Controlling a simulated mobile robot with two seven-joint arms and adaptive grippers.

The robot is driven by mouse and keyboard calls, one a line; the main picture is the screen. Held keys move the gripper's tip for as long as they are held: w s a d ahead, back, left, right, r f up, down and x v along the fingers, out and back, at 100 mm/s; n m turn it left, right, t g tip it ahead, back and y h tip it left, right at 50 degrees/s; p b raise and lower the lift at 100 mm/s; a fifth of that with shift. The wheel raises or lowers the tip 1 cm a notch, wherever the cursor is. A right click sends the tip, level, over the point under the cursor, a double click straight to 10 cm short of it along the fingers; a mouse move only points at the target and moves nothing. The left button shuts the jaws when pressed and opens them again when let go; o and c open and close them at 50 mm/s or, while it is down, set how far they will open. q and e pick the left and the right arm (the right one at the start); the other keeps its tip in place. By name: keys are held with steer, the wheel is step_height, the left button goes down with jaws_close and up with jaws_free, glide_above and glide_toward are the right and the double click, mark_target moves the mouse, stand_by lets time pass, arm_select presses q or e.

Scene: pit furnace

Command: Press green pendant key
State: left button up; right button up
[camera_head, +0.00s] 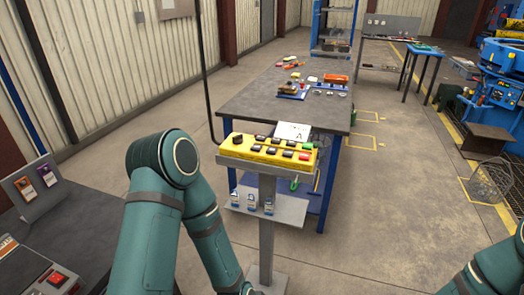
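The yellow pendant (230,152) lies tilted on top of a grey stand in the middle of the view. It carries two rows of mostly black keys and a dark round knob at its left end. A small key that looks green (308,145) sits at its right end, above a red key (304,156). My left arm rises at the lower left and bends down in front of the stand; its gripper is outside the picture. Only a part of my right arm shows at the lower right corner; its gripper is also out of view.
A white card marked A (293,131) stands behind the pendant. A shelf (283,209) with small bottles is below it. A workbench (240,101) with parts stands behind. A dark console (85,235) is at lower left. The floor right of the stand is clear.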

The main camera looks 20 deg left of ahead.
arm_select(q)
jaws_close()
stand_by(1.2)
